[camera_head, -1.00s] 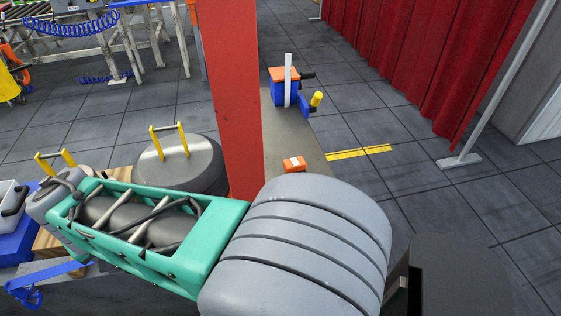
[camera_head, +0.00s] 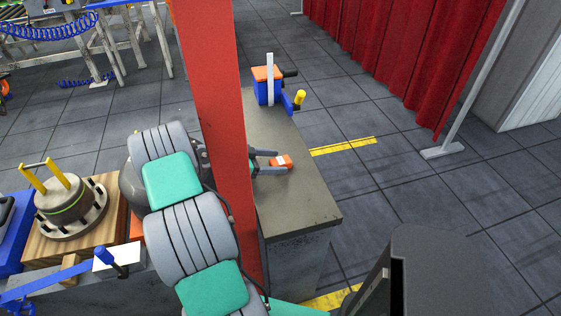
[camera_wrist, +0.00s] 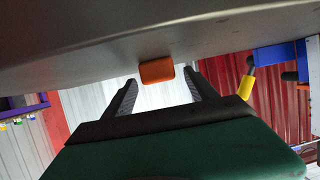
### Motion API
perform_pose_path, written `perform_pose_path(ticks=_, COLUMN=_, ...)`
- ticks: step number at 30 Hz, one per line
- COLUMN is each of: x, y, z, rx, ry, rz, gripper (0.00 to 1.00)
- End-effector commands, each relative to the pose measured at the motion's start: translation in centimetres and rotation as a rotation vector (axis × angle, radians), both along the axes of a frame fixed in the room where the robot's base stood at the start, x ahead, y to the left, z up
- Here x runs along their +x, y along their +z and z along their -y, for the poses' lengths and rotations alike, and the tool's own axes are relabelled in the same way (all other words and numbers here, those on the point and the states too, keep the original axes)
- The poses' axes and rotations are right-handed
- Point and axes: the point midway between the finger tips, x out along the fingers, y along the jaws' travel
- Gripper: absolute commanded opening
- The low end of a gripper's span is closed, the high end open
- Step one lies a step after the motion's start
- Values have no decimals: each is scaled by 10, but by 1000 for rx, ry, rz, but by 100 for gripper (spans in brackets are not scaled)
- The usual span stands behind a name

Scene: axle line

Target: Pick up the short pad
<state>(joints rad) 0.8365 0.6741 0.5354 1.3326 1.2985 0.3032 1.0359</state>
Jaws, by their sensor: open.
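The short pad, a small orange block with a white patch (camera_head: 282,161), lies on the grey bench top just right of the red post. It also shows in the wrist view (camera_wrist: 157,71), against the bench surface, which fills the top of that picture. My gripper (camera_head: 272,162) is open, low over the bench, its two fingers pointing right at the pad. In the wrist view my open fingertips (camera_wrist: 160,77) stand to either side of the pad, with gaps on both sides. I cannot tell whether the pad is between the fingers or just beyond them.
The red post (camera_head: 217,130) stands in front of my arm and hides part of it. A blue and orange device with a yellow knob (camera_head: 268,87) stands at the bench's far end. The grey bench (camera_head: 300,205) is clear near its front right corner.

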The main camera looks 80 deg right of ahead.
Motion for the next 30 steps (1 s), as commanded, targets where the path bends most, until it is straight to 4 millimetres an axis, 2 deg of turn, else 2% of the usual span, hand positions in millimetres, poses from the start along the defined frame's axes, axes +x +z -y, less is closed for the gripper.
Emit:
perform_pose_path(ticks=1, x=-8, y=-1, z=5, rx=2, ry=-4, rz=0, gripper=66)
perform_pose_path(ticks=4, x=-17, y=-6, z=12, rx=1, ry=-2, rz=0, gripper=66)
perform_pose_path(ticks=11, x=-18, y=-9, z=14, rx=2, ry=1, rz=1, gripper=66)
perform_pose_path(ticks=30, x=-18, y=-9, z=13, rx=2, ry=1, rz=1, gripper=15)
